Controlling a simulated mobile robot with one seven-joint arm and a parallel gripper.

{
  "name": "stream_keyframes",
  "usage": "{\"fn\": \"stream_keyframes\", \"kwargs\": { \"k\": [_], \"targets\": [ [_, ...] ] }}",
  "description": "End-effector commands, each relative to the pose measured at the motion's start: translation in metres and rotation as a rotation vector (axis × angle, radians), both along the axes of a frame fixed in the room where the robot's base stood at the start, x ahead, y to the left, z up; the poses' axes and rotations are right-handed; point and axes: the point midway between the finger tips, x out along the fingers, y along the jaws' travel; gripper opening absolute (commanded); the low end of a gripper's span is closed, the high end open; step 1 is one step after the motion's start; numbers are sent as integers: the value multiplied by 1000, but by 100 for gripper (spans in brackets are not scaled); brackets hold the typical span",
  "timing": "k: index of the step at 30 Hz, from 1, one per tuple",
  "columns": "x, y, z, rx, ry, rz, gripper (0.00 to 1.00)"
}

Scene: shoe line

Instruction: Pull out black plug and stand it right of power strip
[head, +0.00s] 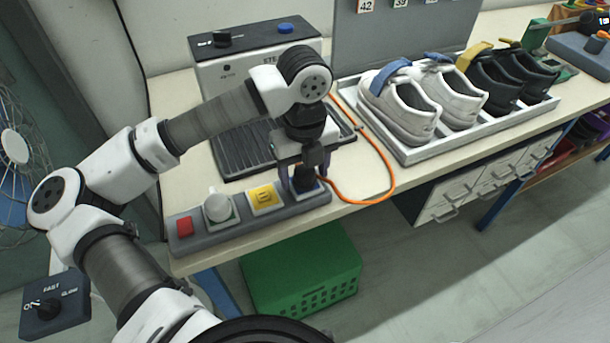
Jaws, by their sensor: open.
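The grey power strip (242,220) lies along the front edge of the bench. The black plug (304,182) is at the strip's right end, mostly hidden by my gripper. My gripper (303,174) points down over it, open, with its fingers on either side of the plug. Whether the fingers touch it is not clear.
An orange cord (390,170) loops over the bench right of the strip. A steamer box (235,75) with a dark ribbed tray stands behind. A white shoe tray (425,155) holds shoes at the right. A green crate (300,270) is below. Some bench right of the strip is bare.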

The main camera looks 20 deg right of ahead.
Motion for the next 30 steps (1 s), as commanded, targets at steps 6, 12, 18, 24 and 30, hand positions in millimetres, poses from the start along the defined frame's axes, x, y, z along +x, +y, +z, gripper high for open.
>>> {"fn": "stream_keyframes", "kwargs": {
  "k": [6,12,18,24,30],
  "targets": [
    [0,0,-2,0,0,0,63],
    [0,0,0,0,0,1,63],
    [0,0,0,0,0,0,56],
    [0,0,0,0,0,0,30],
    [0,0,0,0,0,0,4]
  ]
}}
